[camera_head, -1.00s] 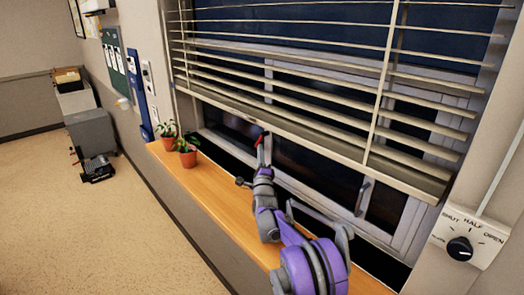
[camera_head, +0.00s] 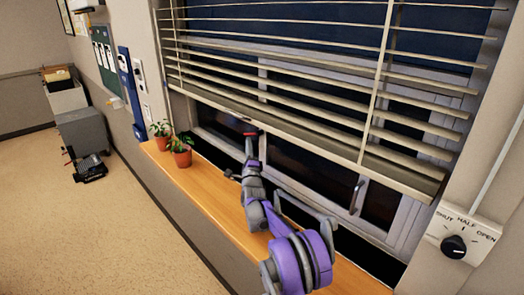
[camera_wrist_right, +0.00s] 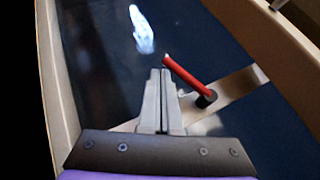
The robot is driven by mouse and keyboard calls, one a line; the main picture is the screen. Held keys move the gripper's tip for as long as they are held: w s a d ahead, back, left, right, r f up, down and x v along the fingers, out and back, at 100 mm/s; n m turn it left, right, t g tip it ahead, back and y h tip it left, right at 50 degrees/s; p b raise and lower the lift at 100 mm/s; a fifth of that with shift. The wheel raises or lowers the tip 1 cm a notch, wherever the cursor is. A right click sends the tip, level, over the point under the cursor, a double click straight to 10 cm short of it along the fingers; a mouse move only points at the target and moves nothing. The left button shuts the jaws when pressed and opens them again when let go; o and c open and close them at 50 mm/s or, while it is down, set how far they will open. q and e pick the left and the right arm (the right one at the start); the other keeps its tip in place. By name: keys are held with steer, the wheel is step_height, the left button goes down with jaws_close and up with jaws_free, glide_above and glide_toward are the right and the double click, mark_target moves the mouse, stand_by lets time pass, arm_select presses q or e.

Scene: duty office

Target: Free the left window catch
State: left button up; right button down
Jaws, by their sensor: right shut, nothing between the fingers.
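The left window catch (camera_wrist_right: 186,74) is a red lever on a dark round pivot, seen close up in the right wrist view. It lies slanted, with its free end up and left. In the head view the red catch (camera_head: 250,133) shows at the tip of my right gripper, below the blind. My right gripper (camera_wrist_right: 160,72) is shut and empty, its fingertips just left of the lever's free end; I cannot tell whether they touch it. In the head view the right gripper (camera_head: 249,150) reaches over the sill to the window. My left gripper is not in view.
The half-lowered blind (camera_head: 310,120) hangs above the arm. A grey handle (camera_head: 357,195) is on the window farther right. Two potted plants (camera_head: 180,157) stand on the wooden sill (camera_head: 210,195), left of the arm. A blind dial (camera_head: 455,246) is on the right wall.

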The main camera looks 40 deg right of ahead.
stand_by(0.6)
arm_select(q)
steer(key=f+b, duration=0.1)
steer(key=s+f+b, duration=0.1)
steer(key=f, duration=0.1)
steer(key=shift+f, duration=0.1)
arm_select(e)
steer(key=s+a+f, duration=0.1)
steer(key=s+a, duration=0.7)
steer(key=s, duration=0.4)
steer(key=shift+s, duration=0.15)
steer(key=shift+a+f, duration=0.1)
steer(key=shift+a, duration=0.05)
